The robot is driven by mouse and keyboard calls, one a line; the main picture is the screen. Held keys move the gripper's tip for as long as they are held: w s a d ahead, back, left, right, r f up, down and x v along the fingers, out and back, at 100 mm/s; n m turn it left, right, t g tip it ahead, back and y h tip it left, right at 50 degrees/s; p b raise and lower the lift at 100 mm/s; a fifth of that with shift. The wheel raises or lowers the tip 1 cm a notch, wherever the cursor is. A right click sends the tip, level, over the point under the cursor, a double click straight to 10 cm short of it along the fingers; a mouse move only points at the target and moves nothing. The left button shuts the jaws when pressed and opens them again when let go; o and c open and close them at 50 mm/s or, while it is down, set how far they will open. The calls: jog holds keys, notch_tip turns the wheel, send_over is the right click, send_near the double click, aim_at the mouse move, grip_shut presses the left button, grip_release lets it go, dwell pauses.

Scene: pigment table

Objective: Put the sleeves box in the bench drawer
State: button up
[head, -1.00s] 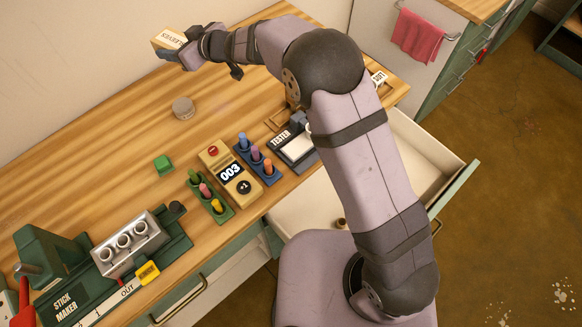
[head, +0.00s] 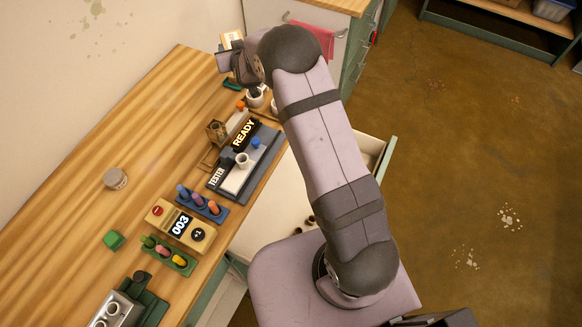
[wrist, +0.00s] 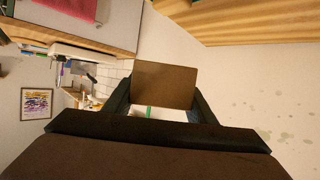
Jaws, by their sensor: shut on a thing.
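The sleeves box (head: 231,37), small and pale-topped with dark lettering, is held up beyond the far end of the bench in the head view. My gripper (head: 227,55) is shut on it, partly hidden by my own wrist. In the wrist view a plain brown face of the box (wrist: 163,85) shows between the dark fingers. The bench drawer (head: 272,218) is pulled open below the bench's right edge, with a pale interior and a green front (head: 387,160). My arm hides the drawer's middle. A few small dark items lie inside it.
On the bench stand a tester (head: 239,172) reading READY, a counter (head: 181,225) showing 003, blue (head: 202,206) and green (head: 168,254) peg racks, a round lidded jar (head: 115,179) and a green block (head: 113,240). Cups and small items crowd the far end.

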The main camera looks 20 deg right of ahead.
jog(key=s+d+f+m+g+h+p, duration=0.1)
jog(key=s+d+f+m+h, duration=0.3)
jog(key=d, duration=0.5)
jog(key=s+d+f+m+g+h, duration=0.1)
jog(key=s+d+f+m+h, duration=0.15)
jog(key=s+d, duration=0.55)
jog(key=s+d+f+m+g+h+p, duration=0.1)
jog(key=s+d+f+m+h, duration=0.15)
jog(key=d, duration=0.85)
jog(key=s+a+f+b, duration=0.35)
jog(key=s+f, duration=0.25)
jog(key=s, duration=0.4)
jog(key=s+a+f+b, duration=0.2)
jog(key=s+a+f, duration=0.4)
jog(key=s, duration=0.5)
jog(key=shift+n, duration=0.3)
jog(key=f+b, duration=0.1)
jog(key=f, duration=0.1)
jog(key=f+b, duration=0.2)
jog(key=d+f+b, duration=0.1)
jog(key=f+b, duration=0.1)
jog(key=f, duration=0.1)
jog(key=shift+w+f, duration=0.1)
jog(key=shift+d+f+b, duration=0.1)
jog(key=shift+b, duration=0.25)
jog(key=shift+f+b, duration=1.5)
jog(key=shift+f, duration=0.25)
